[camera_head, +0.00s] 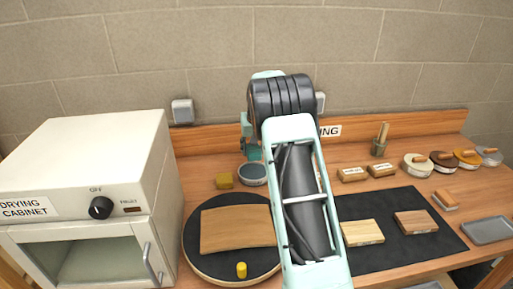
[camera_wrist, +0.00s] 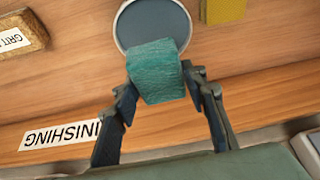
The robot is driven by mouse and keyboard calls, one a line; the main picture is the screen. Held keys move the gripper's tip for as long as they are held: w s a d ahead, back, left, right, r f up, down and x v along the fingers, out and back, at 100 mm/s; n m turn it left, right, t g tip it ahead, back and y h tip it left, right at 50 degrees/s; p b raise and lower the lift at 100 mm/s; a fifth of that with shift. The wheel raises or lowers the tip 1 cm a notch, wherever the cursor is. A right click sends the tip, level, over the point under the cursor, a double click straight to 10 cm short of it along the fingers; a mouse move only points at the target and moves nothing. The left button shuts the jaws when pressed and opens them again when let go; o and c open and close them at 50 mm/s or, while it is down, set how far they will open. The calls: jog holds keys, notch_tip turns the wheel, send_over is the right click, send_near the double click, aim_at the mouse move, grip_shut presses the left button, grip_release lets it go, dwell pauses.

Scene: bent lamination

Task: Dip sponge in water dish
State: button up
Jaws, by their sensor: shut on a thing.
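My gripper (camera_wrist: 162,92) is shut on a teal sponge (camera_wrist: 156,72) in the wrist view, with a finger on each side of it. The sponge's far end overlaps the near part of the round water dish (camera_wrist: 152,22), which has a pale rim and a grey-blue inside. I cannot tell whether the sponge touches the water. In the head view the water dish (camera_head: 253,174) stands on the bench behind the round black turntable, just left of my arm. My arm hides much of the gripper there.
An olive-yellow block (camera_head: 223,180) sits just left of the dish. A curved wooden panel (camera_head: 237,229) lies on the turntable (camera_head: 195,246). The white drying cabinet (camera_head: 95,180) stands at left. Two labelled blocks (camera_head: 353,174) (camera_head: 382,170) are right of my arm, and a wooden back rail (camera_head: 212,139) runs behind.

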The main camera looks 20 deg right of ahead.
jog(key=shift+f+b, duration=2.6)
jog(key=shift+f, duration=1.65)
jog(key=shift+r, duration=0.2)
jog(key=shift+r+p, duration=0.75)
jog(key=shift+r, duration=0.65)
jog(key=shift+r+p, duration=1.35)
jog(key=shift+r, duration=1.1)
jog(key=shift+a, duration=0.1)
